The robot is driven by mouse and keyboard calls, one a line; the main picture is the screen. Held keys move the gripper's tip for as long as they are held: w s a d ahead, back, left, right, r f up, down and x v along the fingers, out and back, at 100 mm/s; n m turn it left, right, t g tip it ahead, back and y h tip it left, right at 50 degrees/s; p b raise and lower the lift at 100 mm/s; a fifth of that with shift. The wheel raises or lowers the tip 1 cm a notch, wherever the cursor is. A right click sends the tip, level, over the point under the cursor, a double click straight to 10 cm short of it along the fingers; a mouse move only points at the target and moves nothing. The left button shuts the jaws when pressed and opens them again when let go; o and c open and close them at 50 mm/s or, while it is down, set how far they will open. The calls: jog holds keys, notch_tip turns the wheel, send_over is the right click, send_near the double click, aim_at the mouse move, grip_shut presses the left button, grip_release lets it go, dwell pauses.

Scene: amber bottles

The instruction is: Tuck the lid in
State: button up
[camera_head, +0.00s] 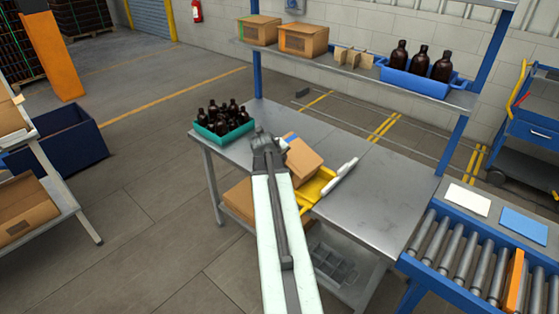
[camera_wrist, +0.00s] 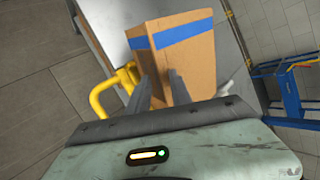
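A brown cardboard box (camera_head: 302,160) with a blue strip sits tilted by a yellow holder (camera_head: 316,188) on the metal table. In the wrist view the box (camera_wrist: 190,65) stands just beyond my fingers, with the blue strip near its upper end. I cannot make out a separate lid or loose flap on it. My gripper (camera_head: 268,138) is at the box's left side in the head view. In the wrist view its two dark fingers (camera_wrist: 160,78) are apart, with no held thing clear between them. Whether they touch the box is unclear.
A teal crate (camera_head: 222,131) of dark bottles stands at the table's back left. A white rod-like part (camera_head: 342,170) lies right of the holder. The table's right half (camera_head: 385,200) is bare. A roller conveyor (camera_head: 465,262) adjoins at right; a shelf (camera_head: 350,69) stands behind.

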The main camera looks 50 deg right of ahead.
jog(key=shift+r, duration=0.1)
jog(key=p+v, duration=0.6)
jog(key=v, duration=0.1)
jog(key=shift+a+r, duration=0.2)
